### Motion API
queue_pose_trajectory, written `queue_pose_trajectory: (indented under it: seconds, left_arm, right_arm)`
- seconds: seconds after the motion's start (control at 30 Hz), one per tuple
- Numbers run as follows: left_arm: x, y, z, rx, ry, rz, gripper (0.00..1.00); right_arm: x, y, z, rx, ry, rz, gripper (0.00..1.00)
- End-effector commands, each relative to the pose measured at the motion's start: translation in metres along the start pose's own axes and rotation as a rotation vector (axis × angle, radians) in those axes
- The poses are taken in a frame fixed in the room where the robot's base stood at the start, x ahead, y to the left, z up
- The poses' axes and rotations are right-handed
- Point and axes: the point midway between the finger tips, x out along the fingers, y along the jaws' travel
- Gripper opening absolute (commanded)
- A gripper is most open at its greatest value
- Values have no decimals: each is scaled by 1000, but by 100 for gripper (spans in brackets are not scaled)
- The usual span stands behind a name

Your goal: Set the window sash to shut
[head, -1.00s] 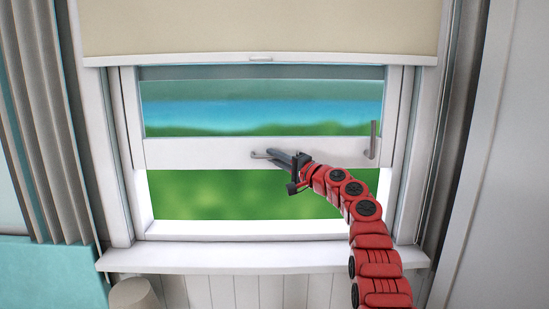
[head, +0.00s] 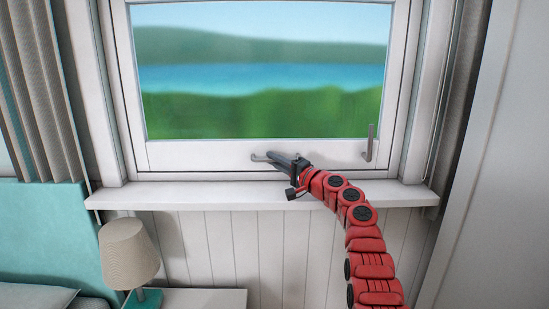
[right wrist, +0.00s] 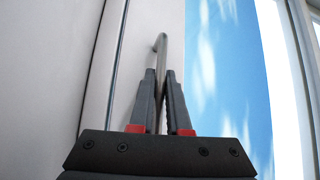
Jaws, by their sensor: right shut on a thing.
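The window sash (head: 205,155) is a white-framed pane with its bottom rail down at the bottom of the window frame, just above the sill. No open gap shows beneath the rail. A grey bar handle (head: 258,157) sits on the rail's middle; it also shows in the right wrist view (right wrist: 161,42). My right gripper (head: 283,159) is shut on this handle, its dark fingers on either side of the bar in the right wrist view (right wrist: 161,80). The fingers hide part of the handle. My left gripper is not in view.
A grey upright latch handle (head: 370,143) is on the sash's right side. The white sill (head: 180,194) juts out below the window. A lamp (head: 129,255) stands on a small white table (head: 205,299) at lower left. A curtain (head: 45,95) hangs at left.

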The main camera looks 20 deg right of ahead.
Motion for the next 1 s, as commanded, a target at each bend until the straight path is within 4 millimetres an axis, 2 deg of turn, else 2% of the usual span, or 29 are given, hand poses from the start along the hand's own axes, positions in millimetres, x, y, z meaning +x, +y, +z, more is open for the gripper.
queue_pose_trajectory:
  seconds: [0.07,0.47,0.5,0.63,1.0]
  left_arm:
    - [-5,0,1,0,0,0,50]
    - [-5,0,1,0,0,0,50]
    - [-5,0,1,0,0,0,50]
    - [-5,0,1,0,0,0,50]
    - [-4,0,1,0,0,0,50]
  right_arm:
    - [-1,7,1,1,-1,2,0]
    - [-1,11,2,4,-3,7,0]
    - [-1,11,2,4,-3,7,22]
    - [-1,10,2,3,-2,5,44]
    - [-4,7,0,0,0,0,44]
